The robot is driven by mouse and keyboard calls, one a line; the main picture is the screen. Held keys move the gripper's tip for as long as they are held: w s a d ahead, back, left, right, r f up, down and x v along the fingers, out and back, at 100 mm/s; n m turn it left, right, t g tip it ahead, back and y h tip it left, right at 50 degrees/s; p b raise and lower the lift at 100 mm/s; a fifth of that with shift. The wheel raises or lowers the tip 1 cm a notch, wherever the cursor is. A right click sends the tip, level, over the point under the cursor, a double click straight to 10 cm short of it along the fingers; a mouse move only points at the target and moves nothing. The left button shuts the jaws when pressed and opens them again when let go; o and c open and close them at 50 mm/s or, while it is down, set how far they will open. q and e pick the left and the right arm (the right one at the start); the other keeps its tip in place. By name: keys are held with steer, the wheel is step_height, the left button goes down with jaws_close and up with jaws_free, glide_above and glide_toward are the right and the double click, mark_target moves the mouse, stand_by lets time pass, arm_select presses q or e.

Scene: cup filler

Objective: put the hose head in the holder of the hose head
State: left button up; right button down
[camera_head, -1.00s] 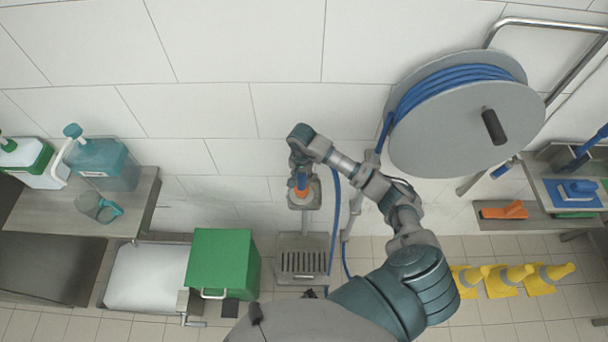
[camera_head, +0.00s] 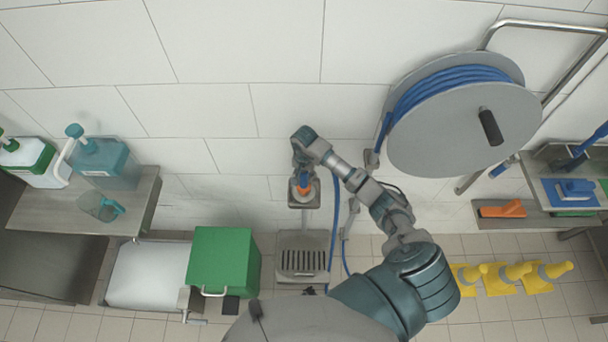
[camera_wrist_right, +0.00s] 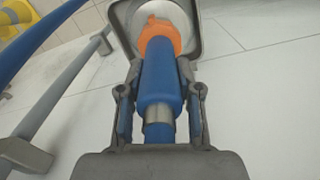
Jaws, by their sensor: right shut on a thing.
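The hose head (camera_wrist_right: 160,78), blue with an orange collar, shows in the right wrist view between the fingers of my right gripper (camera_wrist_right: 159,92), which is shut on it. Its orange end points into the grey holder (camera_wrist_right: 196,38) with a pale round inside. In the head view the hose head's orange part (camera_head: 303,190) is at the holder (camera_head: 303,203), below my right gripper (camera_head: 302,172). How deep it sits and whether it touches the holder's bottom cannot be told. My left gripper is not in view.
A blue hose (camera_head: 334,225) hangs beside the holder from a large grey reel (camera_head: 440,130) on the wall. A floor drain box (camera_head: 302,262) lies below. A green box (camera_head: 222,260) and a shelf (camera_head: 140,212) with bottles stand left.

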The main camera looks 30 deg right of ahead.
steer(key=c, duration=1.2)
jaws_free()
steer(key=shift+d+f, duration=0.1)
steer(key=o, duration=0.4)
steer(key=shift+d, duration=0.1)
steer(key=shift+r, duration=0.4)
step_height(320, 180, up, 11)
steer(key=shift+r+b, duration=0.2)
steer(key=shift+b, duration=0.7)
